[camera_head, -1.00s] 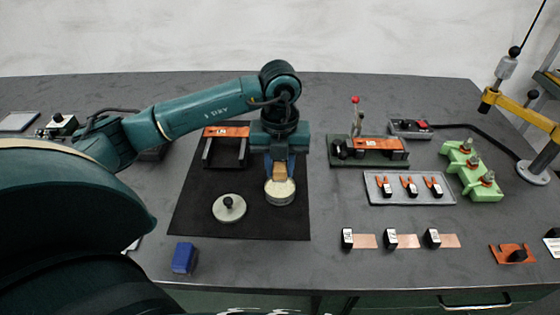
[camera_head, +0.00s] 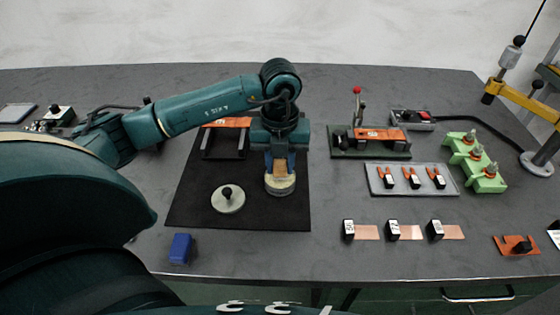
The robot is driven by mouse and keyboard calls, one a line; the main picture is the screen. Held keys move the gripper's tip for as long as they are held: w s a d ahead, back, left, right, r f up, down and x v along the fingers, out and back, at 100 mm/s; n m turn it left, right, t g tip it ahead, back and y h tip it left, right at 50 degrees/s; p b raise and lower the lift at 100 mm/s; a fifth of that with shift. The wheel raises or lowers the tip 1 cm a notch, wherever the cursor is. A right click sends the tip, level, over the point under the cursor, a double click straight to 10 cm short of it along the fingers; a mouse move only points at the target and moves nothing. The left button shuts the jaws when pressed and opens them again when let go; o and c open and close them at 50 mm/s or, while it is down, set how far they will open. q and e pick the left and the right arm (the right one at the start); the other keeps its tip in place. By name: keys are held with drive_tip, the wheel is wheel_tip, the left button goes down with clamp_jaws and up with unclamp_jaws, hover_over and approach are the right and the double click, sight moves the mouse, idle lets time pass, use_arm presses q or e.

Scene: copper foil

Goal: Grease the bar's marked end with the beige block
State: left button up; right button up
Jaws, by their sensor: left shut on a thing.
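My left gripper (camera_head: 280,161) is shut on the beige block (camera_head: 280,170) and points down over a round, pale tin (camera_head: 280,187) on the black mat. The block's lower end is at the tin's open top; I cannot tell how deep it sits. The tin's round lid (camera_head: 228,199) with a black knob lies on the mat to the left. An orange bar (camera_head: 228,122) rests across a dark stand (camera_head: 222,143) at the back of the mat, partly beside my arm. I cannot make out a mark on its end. My right gripper is not in view.
A blue block (camera_head: 181,248) stands in front of the black mat (camera_head: 270,218). To the right are a green fixture (camera_head: 370,143), a grey tray (camera_head: 412,180) with orange clips, several copper strips (camera_head: 367,232) and a light-green holder (camera_head: 473,162). The table between mat and strips is clear.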

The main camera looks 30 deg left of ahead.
sight(280, 162)
use_arm(q)
drive_tip(key=shift+f+b, duration=0.45)
drive_tip(key=shift+f, duration=0.15)
idle(1.1)
drive_tip(key=shift+r+p, duration=0.45)
drive_tip(key=shift+r, duration=0.1)
drive_tip(key=shift+r+p, duration=2.1)
drive_tip(key=shift+r, duration=0.95)
